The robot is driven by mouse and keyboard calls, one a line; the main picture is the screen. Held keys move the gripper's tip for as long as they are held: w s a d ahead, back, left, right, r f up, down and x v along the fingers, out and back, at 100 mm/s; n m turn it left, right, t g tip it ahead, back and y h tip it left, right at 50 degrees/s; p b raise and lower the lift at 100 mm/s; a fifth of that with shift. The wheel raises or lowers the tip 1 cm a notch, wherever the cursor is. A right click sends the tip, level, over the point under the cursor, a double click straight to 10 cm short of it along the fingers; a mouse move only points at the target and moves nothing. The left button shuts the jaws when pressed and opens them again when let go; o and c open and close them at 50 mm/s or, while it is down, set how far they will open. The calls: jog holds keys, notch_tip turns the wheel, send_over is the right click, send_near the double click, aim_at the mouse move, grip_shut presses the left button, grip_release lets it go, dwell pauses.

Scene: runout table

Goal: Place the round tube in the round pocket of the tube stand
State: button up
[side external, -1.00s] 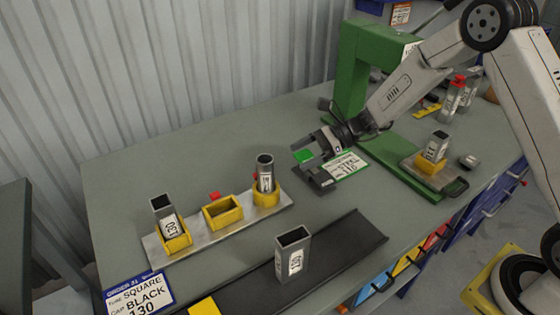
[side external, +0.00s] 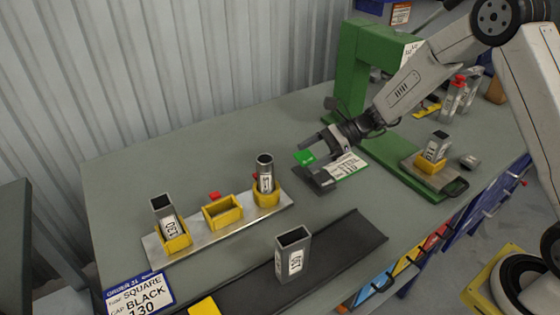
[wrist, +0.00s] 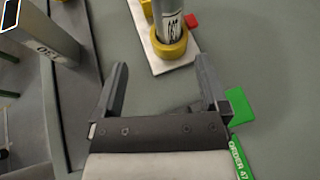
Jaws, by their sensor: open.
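The round tube (side external: 265,175) is a grey metal cylinder with a white label. It stands upright in the yellow round pocket (side external: 267,198) at the right end of the tube stand (side external: 217,231). In the wrist view the tube (wrist: 170,18) sits inside the yellow ring (wrist: 168,50), its top out of frame. My gripper (side external: 306,163) is open and empty, to the right of the stand and apart from the tube.
The stand's middle pocket (side external: 222,213) is empty; a square tube (side external: 164,217) leans in the left one. Another square tube (side external: 292,254) stands on the dark runout strip (side external: 350,240). A green-edged order card (side external: 346,167) lies beside my gripper. A green machine (side external: 351,75) stands behind.

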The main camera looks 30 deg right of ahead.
jog(key=s+d+n+h, duration=0.4)
jog(key=s+n+h, duration=0.2)
jog(key=s+n, duration=0.3)
jog(key=s+d+r+n+g+h, duration=0.1)
jog(key=s+d+n+h, duration=0.2)
jog(key=s+n+h, duration=0.3)
jog(key=s+n, duration=0.4)
jog(key=n, duration=0.2)
jog(key=shift+s+d+r, duration=0.15)
jog(key=shift+s+d, duration=0.15)
jog(key=shift+d, duration=0.05)
